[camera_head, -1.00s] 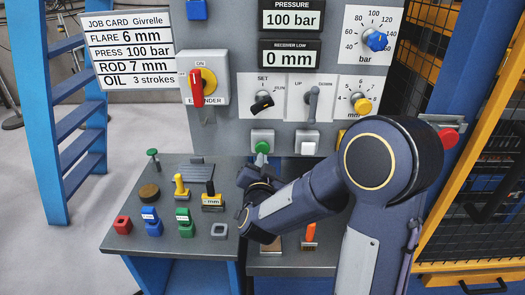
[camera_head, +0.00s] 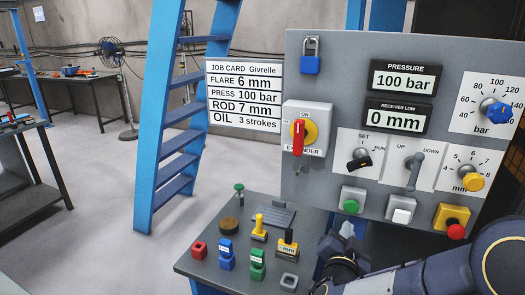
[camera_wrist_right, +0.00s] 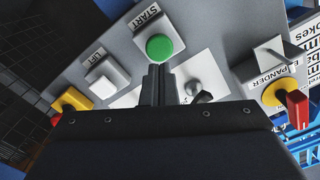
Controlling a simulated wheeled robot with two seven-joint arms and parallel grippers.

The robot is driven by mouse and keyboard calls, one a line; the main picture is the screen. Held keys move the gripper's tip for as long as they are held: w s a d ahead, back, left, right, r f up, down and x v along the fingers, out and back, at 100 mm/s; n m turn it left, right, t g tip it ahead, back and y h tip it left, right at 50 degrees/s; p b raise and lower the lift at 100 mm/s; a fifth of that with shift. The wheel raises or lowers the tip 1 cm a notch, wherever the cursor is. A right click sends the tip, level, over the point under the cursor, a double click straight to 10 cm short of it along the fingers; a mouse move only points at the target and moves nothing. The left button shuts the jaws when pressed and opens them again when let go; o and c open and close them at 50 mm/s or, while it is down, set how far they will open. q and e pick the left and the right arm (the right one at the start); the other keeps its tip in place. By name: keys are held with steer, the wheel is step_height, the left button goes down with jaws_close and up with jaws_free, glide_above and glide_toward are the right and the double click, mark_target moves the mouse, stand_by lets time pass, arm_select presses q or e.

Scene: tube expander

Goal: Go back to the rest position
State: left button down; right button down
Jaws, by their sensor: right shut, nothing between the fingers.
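My right arm comes in at the lower right of the head view, in front of and below the grey control panel (camera_head: 330,100). Its gripper (camera_head: 343,245) is partly hidden there, below the green button (camera_head: 351,206). In the right wrist view the two dark fingers (camera_wrist_right: 161,78) are together with nothing between them. They point at the panel, just below the green START button (camera_wrist_right: 159,47) in the picture; whether they touch it I cannot tell. My left gripper is in neither view.
A bench shelf (camera_head: 215,262) with several small coloured blocks juts out left of my right gripper. A red-handled switch (camera_head: 298,137), a lever (camera_head: 415,170) and a red button (camera_head: 456,231) stick out of the panel. Blue steps (camera_head: 172,125) stand behind, with open floor to the left.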

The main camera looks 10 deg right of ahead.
steer(key=s+a+r+n+g+y+p, duration=0.25)
steer(key=s+a+n+y, duration=0.45)
steer(key=y, duration=0.5)
steer(key=s+f+n+g, duration=0.1)
steer(key=s+g, duration=0.1)
steer(key=s, duration=0.4)
steer(key=s+a+f+n+g+p, duration=0.1)
steer(key=s+g, duration=0.1)
steer(key=s, duration=0.4)
steer(key=s+f+n+g+y, duration=0.1)
steer(key=s+g, duration=0.2)
steer(key=s, duration=0.2)
steer(key=shift+s+a+f+n+p, duration=0.15)
steer(key=shift+s+a+n+p, duration=0.15)
steer(key=shift+s+a, duration=0.1)
